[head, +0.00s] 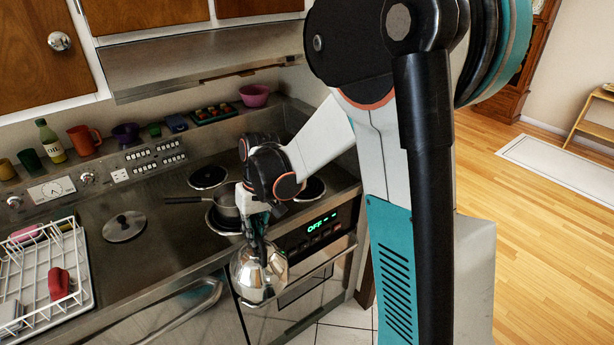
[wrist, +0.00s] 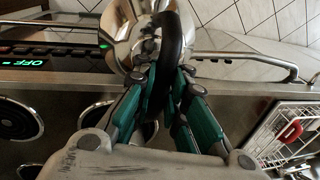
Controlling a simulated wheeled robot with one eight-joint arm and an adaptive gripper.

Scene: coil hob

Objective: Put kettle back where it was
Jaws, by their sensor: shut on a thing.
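A shiny steel kettle (head: 258,275) hangs in front of the stove's front edge in the head view, below the level of the hob. Its black handle (wrist: 176,48) runs between the fingers in the wrist view. My gripper (head: 258,222) is shut on that handle; the teal fingers (wrist: 165,95) show on both sides of it. The kettle's steel body (wrist: 128,32) shows beyond the fingers in the wrist view. My arm hides part of the hob in the head view.
A saucepan (head: 224,202) stands on the hob behind my gripper. A coil burner (head: 208,176) at the back left is bare. A loose lid (head: 124,226) lies on the counter. A white dish rack (head: 45,270) is at left. The oven handle (head: 300,272) is close to the kettle.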

